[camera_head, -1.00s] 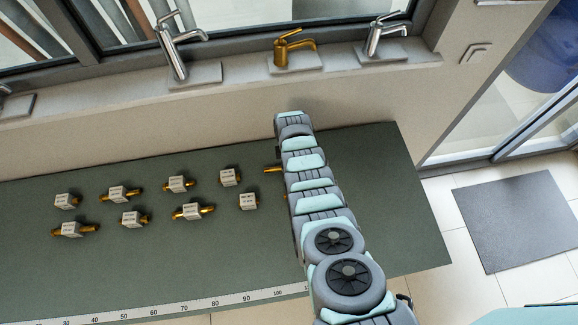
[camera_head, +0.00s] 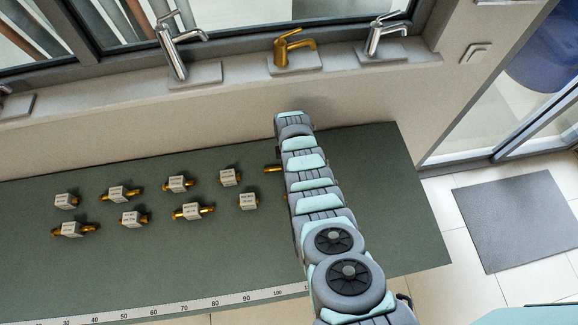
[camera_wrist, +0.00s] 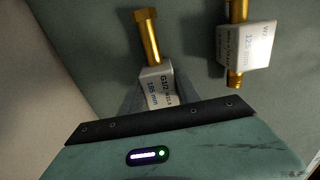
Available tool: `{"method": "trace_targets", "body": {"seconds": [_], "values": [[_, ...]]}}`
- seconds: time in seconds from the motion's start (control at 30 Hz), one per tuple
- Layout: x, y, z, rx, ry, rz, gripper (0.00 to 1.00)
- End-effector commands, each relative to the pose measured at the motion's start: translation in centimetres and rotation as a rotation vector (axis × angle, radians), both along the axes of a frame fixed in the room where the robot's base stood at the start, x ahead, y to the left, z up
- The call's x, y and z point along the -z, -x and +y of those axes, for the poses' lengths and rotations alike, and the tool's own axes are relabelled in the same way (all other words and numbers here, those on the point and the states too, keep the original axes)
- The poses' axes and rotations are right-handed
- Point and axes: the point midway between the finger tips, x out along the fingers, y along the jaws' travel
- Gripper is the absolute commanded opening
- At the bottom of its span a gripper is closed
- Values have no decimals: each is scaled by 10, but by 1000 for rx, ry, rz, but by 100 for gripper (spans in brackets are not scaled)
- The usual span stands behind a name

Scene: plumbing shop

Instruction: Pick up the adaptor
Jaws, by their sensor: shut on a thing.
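In the wrist view a brass adaptor (camera_wrist: 148,38) with a white label block marked G1/2 lies at my gripper (camera_wrist: 150,98). The gripper is shut on it, around the labelled part; the fingers are mostly hidden by the dark edge of the gripper body. A second labelled brass adaptor (camera_wrist: 246,48) lies to the right, apart from the gripper. In the head view my arm covers the gripper. A brass end of an adaptor (camera_head: 273,169) sticks out to the left of the arm.
Several labelled brass fittings stand in two rows on the green mat (camera_head: 150,270), among them one (camera_head: 248,200) near my arm. A ruler strip (camera_head: 200,303) runs along the front edge. Taps, including a brass one (camera_head: 288,52), stand on the sill behind. The mat's right part is clear.

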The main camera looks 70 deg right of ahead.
Motion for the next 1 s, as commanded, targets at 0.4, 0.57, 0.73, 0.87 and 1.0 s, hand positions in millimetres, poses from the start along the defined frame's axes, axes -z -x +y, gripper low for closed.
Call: {"method": "trace_targets", "body": {"seconds": [0.4,0.57,0.73,0.87,1.0], "values": [[-1,0,0,0,0,0,0],[-5,0,0,1,-1,1,0],[-15,-1,-2,2,3,-2,0],[-30,-1,-1,0,5,-4,0],[-51,-1,-1,-1,4,-3,0]]}}
